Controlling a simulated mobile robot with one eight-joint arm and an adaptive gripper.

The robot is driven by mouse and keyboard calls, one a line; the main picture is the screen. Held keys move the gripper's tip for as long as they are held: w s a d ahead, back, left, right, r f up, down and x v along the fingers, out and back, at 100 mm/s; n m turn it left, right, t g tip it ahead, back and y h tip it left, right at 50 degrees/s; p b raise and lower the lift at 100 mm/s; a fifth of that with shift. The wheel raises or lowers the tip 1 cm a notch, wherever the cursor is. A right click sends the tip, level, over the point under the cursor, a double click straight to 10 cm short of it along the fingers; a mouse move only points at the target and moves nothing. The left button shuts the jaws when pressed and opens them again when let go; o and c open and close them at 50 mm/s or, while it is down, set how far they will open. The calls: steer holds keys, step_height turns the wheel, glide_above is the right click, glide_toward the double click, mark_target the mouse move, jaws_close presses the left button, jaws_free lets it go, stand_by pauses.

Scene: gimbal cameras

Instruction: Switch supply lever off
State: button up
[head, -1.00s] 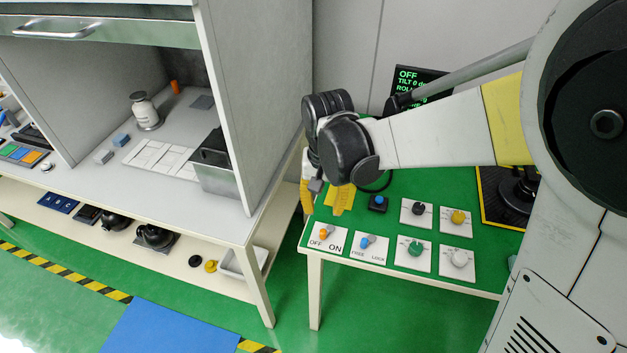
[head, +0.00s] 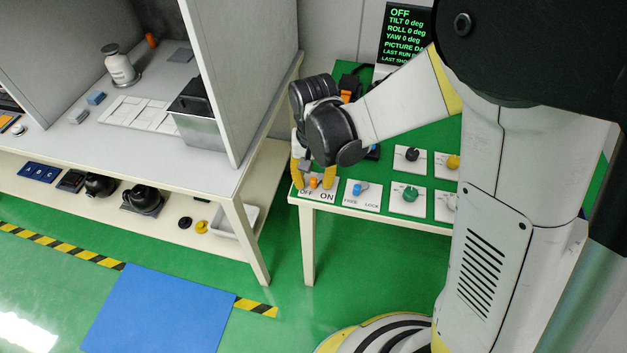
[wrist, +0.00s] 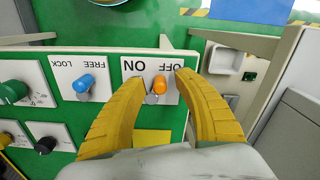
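The supply lever (head: 313,183) has an orange tip and stands on a white plate marked OFF and ON at the green table's front left corner. In the wrist view, the orange tip (wrist: 160,86) lies nearer the OFF word, with a grey part beside it. My gripper (head: 313,178) is over this plate with yellow fingers spread. In the wrist view, my gripper (wrist: 152,76) has one finger on each side of the lever, with gaps between. I cannot tell whether a finger touches the plate.
A blue FREE/LOCK lever (head: 359,189) sits just right of the plate. Green (head: 410,194) and black (head: 412,154) knobs stand further right. A screen (head: 404,35) behind reads OFF at its top. A grey-walled bench (head: 225,190) stands to the left.

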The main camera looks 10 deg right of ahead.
mark_target(312, 177)
jaws_close()
steer(key=shift+w+a+m, duration=0.2)
steer(key=shift+w+m, duration=0.05)
steer(key=shift+m, duration=0.85)
jaws_free()
step_height(312, 177, up, 12)
